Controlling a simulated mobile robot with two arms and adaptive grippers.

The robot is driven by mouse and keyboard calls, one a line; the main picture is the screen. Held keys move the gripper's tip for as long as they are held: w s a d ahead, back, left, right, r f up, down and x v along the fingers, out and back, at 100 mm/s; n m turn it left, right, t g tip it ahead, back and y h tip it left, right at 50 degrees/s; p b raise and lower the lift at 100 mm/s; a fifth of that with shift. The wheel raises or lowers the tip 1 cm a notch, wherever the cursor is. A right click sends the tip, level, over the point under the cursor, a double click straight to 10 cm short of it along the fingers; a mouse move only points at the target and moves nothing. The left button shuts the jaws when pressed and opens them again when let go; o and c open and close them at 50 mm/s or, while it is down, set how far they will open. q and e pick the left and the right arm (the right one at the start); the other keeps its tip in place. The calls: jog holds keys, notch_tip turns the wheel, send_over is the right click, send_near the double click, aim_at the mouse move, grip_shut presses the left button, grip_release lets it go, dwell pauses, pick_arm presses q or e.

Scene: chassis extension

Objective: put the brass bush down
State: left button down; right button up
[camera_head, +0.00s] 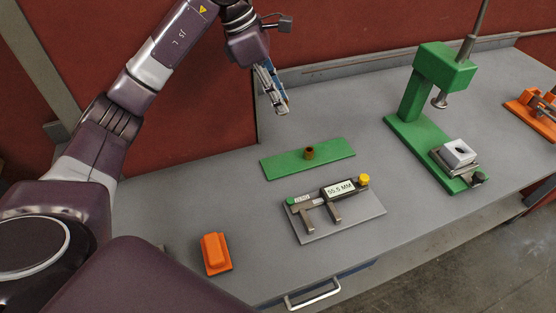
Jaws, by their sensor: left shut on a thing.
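My left gripper (277,96) hangs over the back of the bench, its fingers pointing down. A short brown, hollow-topped cylinder (309,153) stands upright on this plate, apart from the gripper. My right gripper is not in view.
A caliper with a display (339,189) lies on a grey plate (364,212) in front. An orange block (215,253) is at the front left. A green press (410,97) with a white block (459,152) stands right. An orange fixture (535,113) is farther right. Bare bench lies between them.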

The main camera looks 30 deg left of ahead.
pick_arm(q)
jog(key=shift+w+a, duration=0.15)
jog(key=shift+a, duration=0.25)
notch_tip(320, 180, down, 14)
jog(key=p, duration=0.3)
jog(key=shift+a+f, duration=0.1)
jog(key=shift+f, duration=0.65)
notch_tip(320, 180, down, 4)
jog(key=shift+p, duration=0.65)
jog(key=shift+f, duration=0.1)
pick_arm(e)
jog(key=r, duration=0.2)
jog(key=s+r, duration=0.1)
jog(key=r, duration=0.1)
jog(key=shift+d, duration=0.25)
